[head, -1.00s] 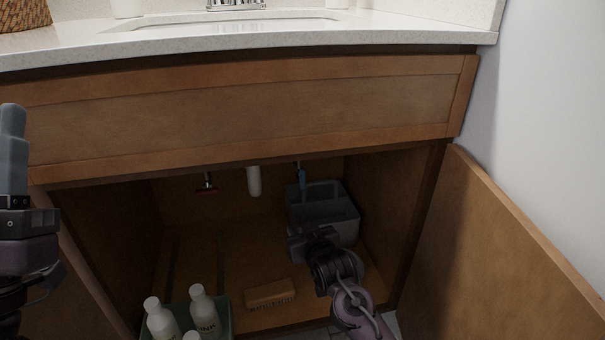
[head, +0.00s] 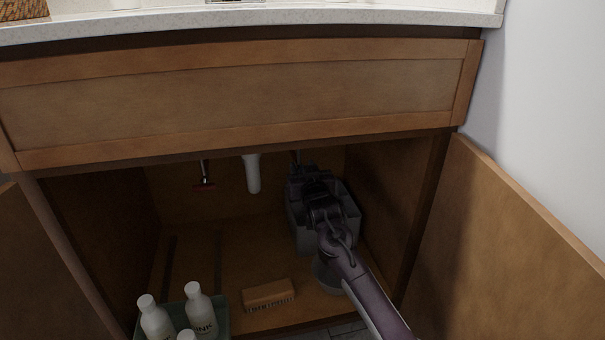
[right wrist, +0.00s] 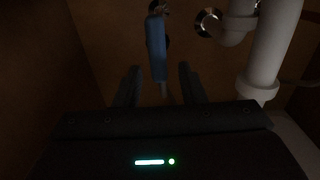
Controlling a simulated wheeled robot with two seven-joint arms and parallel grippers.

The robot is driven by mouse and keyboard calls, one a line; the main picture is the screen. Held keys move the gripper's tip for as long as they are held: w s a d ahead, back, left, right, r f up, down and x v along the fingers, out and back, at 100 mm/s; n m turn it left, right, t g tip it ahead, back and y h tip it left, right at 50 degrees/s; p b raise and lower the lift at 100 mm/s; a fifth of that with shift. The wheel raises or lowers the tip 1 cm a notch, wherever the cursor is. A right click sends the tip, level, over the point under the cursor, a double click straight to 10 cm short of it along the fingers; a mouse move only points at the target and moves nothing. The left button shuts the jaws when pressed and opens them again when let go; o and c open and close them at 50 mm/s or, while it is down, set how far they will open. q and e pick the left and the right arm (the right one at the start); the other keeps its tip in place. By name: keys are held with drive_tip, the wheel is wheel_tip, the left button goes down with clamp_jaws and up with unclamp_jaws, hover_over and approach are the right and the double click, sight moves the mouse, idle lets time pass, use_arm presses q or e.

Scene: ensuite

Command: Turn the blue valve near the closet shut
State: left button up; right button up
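The blue valve handle (right wrist: 156,48) hangs from a fitting on the cabinet's back wall in the right wrist view. In the head view my right arm mostly hides it. My right gripper (right wrist: 160,82) is open, its two fingers apart on either side of the handle's lower end. I cannot tell whether they touch it. In the head view the right gripper (head: 302,172) is deep in the open cabinet, at the back right. A red-handled valve (head: 204,183) hangs farther left on the back wall. My left gripper is out of the head view.
A white drain pipe (head: 252,174) hangs between the valves; it also shows right of the fingers (right wrist: 268,50). A grey caddy (head: 345,208) stands under my right arm. A brush (head: 268,295) and a bin of bottles (head: 220,318) are in front. The open door (head: 500,245) borders the right.

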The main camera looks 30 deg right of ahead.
drive_tip(key=shift+w+d, duration=0.1)
drive_tip(key=shift+w, duration=0.4)
drive_tip(key=shift+c, duration=0.2)
clamp_jaws()
drive_tip(key=shift+r, duration=0.1)
